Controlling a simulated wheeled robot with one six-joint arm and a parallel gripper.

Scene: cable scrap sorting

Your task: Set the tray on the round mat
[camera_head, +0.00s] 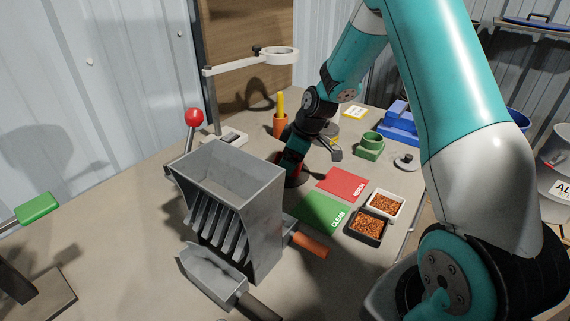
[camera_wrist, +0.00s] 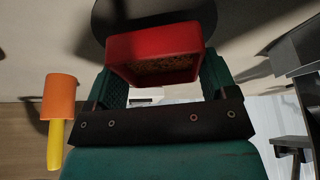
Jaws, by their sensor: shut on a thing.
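A small red tray (camera_wrist: 155,47) holding brownish grains sits between the two fingers of my gripper (camera_wrist: 158,68) in the wrist view. My gripper is shut on it. In the head view the arm comes down at the middle of the table, and only a bit of the red tray (camera_head: 289,159) shows beneath it. A dark round mat (camera_wrist: 108,18) shows just beyond the tray in the wrist view. In the head view the mat (camera_head: 300,182) lies right below the gripper, mostly hidden. I cannot tell whether the tray touches it.
A grey slotted machine (camera_head: 235,180) stands close left of the gripper. An orange cup (camera_head: 280,124) with a yellow stick is behind. Red (camera_head: 342,184) and green (camera_head: 321,211) pads and two grain-filled trays (camera_head: 385,204) (camera_head: 368,228) lie to the right.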

